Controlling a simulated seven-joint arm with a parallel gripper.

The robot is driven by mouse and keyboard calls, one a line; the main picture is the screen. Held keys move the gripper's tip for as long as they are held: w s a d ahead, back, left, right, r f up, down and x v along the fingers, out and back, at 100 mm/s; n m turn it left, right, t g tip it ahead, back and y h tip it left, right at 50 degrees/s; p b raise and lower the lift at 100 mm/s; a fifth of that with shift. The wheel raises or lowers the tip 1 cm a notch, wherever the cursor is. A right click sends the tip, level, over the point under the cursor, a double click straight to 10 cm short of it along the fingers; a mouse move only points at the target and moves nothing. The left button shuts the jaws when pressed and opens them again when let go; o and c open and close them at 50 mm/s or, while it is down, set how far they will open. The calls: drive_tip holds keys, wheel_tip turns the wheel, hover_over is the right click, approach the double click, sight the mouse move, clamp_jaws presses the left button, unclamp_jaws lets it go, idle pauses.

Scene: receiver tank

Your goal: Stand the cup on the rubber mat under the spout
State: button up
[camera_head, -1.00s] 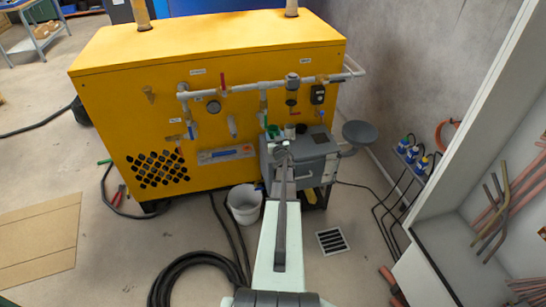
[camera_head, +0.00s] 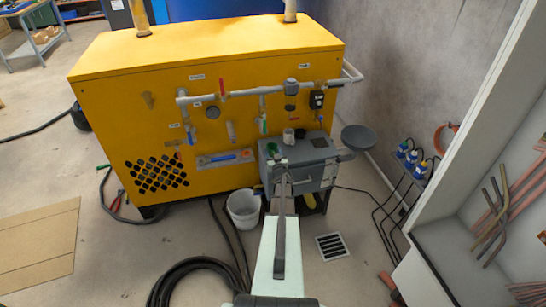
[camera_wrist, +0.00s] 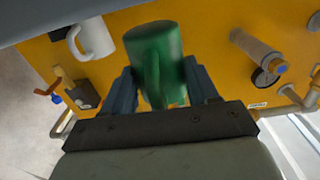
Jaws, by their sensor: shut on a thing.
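A green cup (camera_wrist: 155,58) with a handle is between the two fingers of my gripper (camera_wrist: 163,88) in the wrist view, and the gripper is shut on it. In the head view the green cup (camera_head: 271,148) shows small at the front left of the grey cabinet top, just beyond my gripper (camera_head: 278,163). Whether it touches the surface below, I cannot tell. A dark square patch (camera_head: 318,142), perhaps the rubber mat, lies on the right of the cabinet top. A tap with a green part (camera_head: 264,122) hangs from the pipe behind; I cannot make out its spout clearly.
A white cup (camera_wrist: 92,38) is beside the green one in the wrist view; it stands on the grey cabinet (camera_head: 288,136). The yellow machine (camera_head: 120,110) with pipes and valves rises behind. A white bucket (camera_head: 243,207) is on the floor. A round grey dish (camera_head: 357,138) projects at right.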

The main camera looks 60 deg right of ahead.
drive_tip(key=shift+f, duration=0.9)
drive_tip(key=shift+f, duration=0.2)
drive_tip(key=o, duration=1.1)
drive_tip(key=v, duration=1.3)
drive_tip(key=shift+s+a+f, duration=0.2)
drive_tip(key=shift+s+f, duration=0.05)
drive_tip(key=shift+s, duration=0.15)
